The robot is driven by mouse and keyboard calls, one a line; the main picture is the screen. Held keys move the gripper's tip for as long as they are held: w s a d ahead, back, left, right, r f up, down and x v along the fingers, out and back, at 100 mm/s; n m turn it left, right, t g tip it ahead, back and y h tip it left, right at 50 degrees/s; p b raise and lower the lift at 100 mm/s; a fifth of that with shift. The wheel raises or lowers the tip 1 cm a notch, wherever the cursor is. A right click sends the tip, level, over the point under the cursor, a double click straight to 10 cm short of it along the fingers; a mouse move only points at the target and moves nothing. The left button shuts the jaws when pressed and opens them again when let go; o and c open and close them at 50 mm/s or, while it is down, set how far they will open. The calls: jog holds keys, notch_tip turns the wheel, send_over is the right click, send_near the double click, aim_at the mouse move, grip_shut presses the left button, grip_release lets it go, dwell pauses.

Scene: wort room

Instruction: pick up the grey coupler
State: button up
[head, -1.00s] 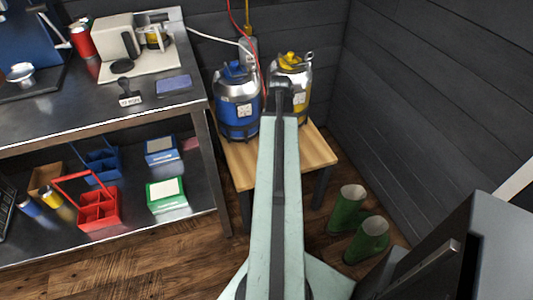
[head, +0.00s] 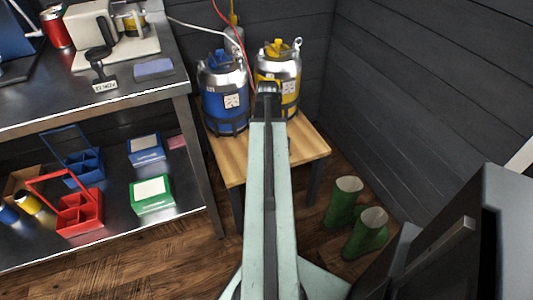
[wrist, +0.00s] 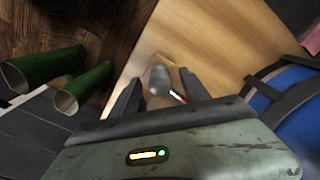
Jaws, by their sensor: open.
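A grey coupler (wrist: 160,80) lies on the wooden table (wrist: 222,40) in the wrist view, with a small red part beside its lower end. My gripper (wrist: 158,90) is open, with one dark finger on each side of the coupler. I cannot tell how far above the table the fingertips are. In the head view my arm hides the coupler, and the fingers cannot be made out.
A blue keg (head: 222,88) and a yellow keg (head: 291,80) stand at the table's back; the blue one is close right in the wrist view. Green boots (head: 345,200) stand on the floor to the right. A steel bench (head: 130,100) is left.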

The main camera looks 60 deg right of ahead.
jog(key=shift+r, duration=0.1)
grip_shut()
jog(key=shift+r, duration=0.1)
notch_tip(320, 180, up, 10)
jog(key=p, duration=1)
